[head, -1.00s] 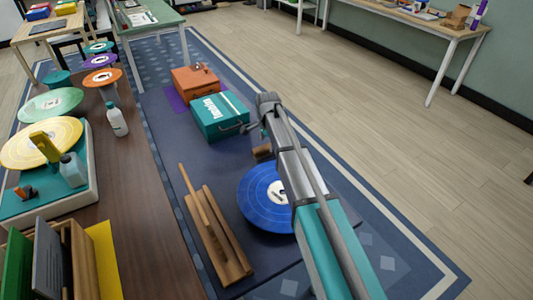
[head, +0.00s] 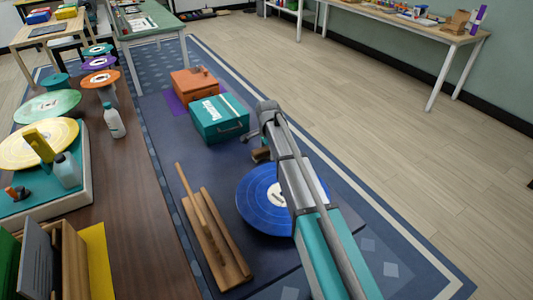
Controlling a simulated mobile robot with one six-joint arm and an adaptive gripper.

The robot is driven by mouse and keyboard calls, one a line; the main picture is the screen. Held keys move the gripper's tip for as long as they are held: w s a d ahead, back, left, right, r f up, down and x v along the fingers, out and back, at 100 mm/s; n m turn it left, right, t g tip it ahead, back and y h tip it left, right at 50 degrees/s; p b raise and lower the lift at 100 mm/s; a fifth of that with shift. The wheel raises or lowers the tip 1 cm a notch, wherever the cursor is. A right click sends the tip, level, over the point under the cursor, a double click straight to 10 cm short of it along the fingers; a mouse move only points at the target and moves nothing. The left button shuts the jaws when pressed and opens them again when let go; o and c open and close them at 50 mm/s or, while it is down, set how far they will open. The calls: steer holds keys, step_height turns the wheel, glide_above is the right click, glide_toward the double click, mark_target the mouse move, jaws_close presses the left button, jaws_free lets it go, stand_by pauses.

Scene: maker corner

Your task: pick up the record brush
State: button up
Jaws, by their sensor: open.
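A small brown wooden block (head: 260,154), which may be the record brush, lies on the dark blue surface beside the blue record (head: 262,198). It is partly hidden by my arm. My gripper (head: 251,135) is at the far end of my arm, just above the block in the picture and near the teal case. It is small and seen from behind; its fingers are open and nothing shows between them. I cannot tell its height above the block.
The teal case (head: 219,121) and orange case (head: 195,82) stand just beyond my gripper. A wooden rack (head: 222,245) is at the near left. A brown tabletop (head: 140,215) with a white bottle (head: 114,122) runs along the left. Open floor lies to the right.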

steer(key=shift+c, duration=0.2)
steer(key=c, duration=1.2)
steer(key=shift+r, duration=0.2)
steer(key=shift+c, duration=0.2)
step_height(320, 180, up, 2)
steer(key=p, duration=0.2)
steer(key=shift+p, duration=0.3)
steer(key=s+a+r+p, duration=0.1)
steer(key=s+r+p, duration=0.9)
steer(key=s, duration=0.4)
steer(key=shift+a+r, duration=0.15)
steer(key=shift+r, duration=0.15)
